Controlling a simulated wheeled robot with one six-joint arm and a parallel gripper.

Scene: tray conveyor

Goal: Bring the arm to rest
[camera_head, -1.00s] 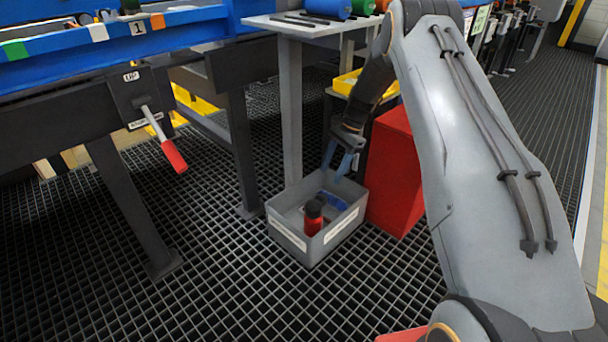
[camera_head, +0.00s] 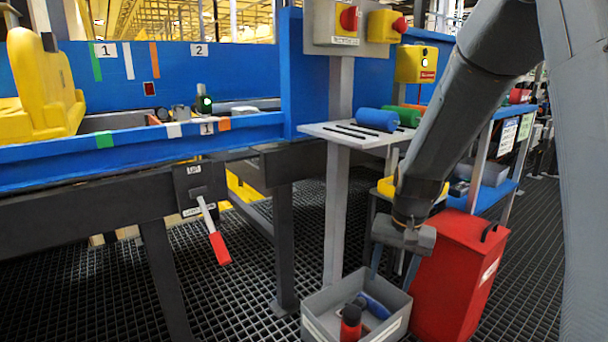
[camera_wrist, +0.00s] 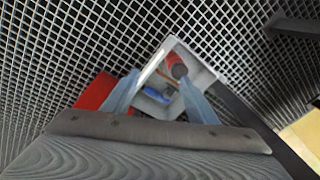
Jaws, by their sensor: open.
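My gripper (camera_wrist: 152,92) is open, its two blue-grey fingers apart with nothing between them. In the head view my gripper (camera_head: 393,264) hangs pointing down, above and behind the grey bin, in front of the red bin. My dark forearm comes down to it from the upper right. The grey bin (camera_head: 386,332) stands on the grated floor and holds a red and black item (camera_head: 350,322) and a blue item (camera_head: 373,306). The wrist view looks down at the grey bin (camera_wrist: 199,70) from above, with the red item (camera_wrist: 176,65) and blue item (camera_wrist: 157,97) inside.
A red bin (camera_head: 455,275) stands close beside the gripper. A grey shelf (camera_head: 345,139) with a blue roll (camera_head: 377,119) is above the grey bin. The blue conveyor (camera_head: 60,171) with a red-handled lever (camera_head: 219,247) lies left. Open grating (camera_head: 240,305) lies below it.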

